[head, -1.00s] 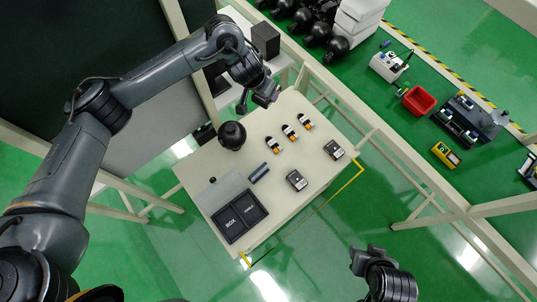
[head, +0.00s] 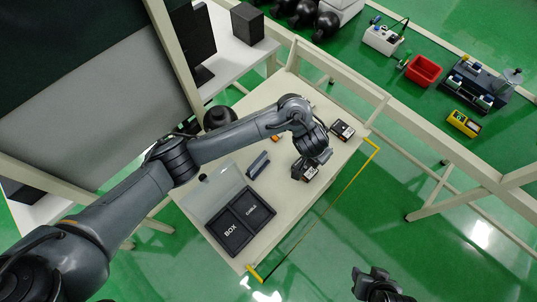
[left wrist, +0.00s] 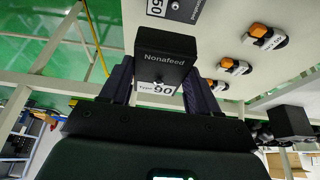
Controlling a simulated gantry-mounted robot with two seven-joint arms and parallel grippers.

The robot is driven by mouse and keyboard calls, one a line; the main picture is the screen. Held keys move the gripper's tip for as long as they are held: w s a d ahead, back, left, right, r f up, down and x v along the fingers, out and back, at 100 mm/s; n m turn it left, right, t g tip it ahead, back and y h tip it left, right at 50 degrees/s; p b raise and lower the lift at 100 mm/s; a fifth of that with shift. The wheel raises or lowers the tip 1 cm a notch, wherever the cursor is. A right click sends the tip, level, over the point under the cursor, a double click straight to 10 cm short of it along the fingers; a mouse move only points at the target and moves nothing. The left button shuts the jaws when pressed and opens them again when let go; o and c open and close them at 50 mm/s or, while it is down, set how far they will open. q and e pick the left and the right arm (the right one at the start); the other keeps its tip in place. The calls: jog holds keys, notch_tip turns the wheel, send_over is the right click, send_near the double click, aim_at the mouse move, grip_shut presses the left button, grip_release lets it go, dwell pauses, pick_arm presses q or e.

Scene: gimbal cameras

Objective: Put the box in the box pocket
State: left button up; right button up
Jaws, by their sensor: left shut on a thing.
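My left gripper (head: 312,160) is shut on a small black box (left wrist: 160,62) with a white label, marked "Nonafeed" and "Type 90" in the left wrist view. In the head view the box (head: 309,173) is partly covered by the gripper, over the table's right part. I cannot tell whether it touches the table. The black tray (head: 241,221) lies at the table's lower left and has two pockets. The box pocket (head: 229,236) is the lower-left one, lettered "BOX" and empty. My right gripper (head: 372,277) is off the table at the bottom; its jaws are unclear.
Another black box with a white label (head: 342,130) lies near the right corner. A black round object (head: 217,117) stands behind my left arm.

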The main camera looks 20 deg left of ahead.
pick_arm(q)
jog(key=a+f+b, duration=0.1)
jog(key=a+f, duration=0.1)
jog(key=a, duration=0.2)
jog(key=a+f+b, duration=0.1)
jog(key=a+f, duration=0.2)
jog(key=a+f+b, duration=0.1)
jog(key=a+f, duration=0.1)
jog(key=a, duration=0.2)
jog(key=shift+w+a+f, duration=0.3)
jog(key=shift+f, duration=0.05)
jog(key=shift+f+b, duration=1)
jog(key=shift+f, duration=0.95)
jog(key=shift+f, duration=0.15)
jog(key=o, duration=1.3)
jog(key=shift+c, duration=0.2)
